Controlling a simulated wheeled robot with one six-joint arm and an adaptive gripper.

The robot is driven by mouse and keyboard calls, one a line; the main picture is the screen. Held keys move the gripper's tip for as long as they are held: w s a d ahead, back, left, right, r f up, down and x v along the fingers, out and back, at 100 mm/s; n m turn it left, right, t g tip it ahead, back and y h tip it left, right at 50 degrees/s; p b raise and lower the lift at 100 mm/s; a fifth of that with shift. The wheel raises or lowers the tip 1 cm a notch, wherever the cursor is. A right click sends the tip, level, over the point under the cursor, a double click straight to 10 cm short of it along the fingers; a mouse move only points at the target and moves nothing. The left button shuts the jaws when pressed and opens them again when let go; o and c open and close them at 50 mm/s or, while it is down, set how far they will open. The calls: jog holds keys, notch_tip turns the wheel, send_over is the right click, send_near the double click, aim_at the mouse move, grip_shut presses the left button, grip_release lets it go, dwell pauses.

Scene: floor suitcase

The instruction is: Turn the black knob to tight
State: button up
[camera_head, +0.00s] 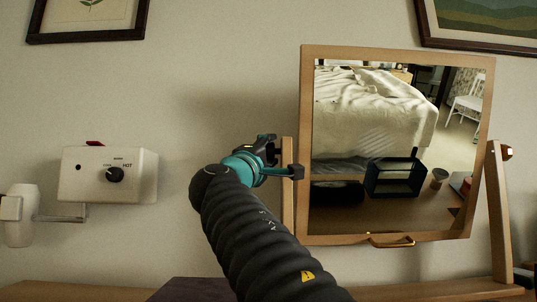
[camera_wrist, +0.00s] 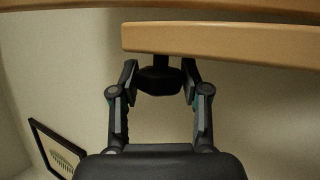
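A black knob (camera_wrist: 159,80) shows in the wrist view on a short dark stem at the edge of a wooden post (camera_wrist: 225,42). My gripper (camera_wrist: 160,72) has one finger on each side of this knob. The fingers look close to its sides, with slight gaps; firm contact is not clear. In the head view my gripper (camera_head: 284,160) is at the left post of a wooden-framed mirror (camera_head: 397,239), and the knob there cannot be told apart from the fingers. No tight marking is readable in either view.
A white box (camera_head: 70,185) with another black knob (camera_head: 115,174) and COLD, WARM, HOT lettering hangs on the wall at left.

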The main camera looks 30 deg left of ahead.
jog(key=shift+o, duration=0.9)
jog(key=v, duration=1.2)
jog(key=shift+s, duration=0.1)
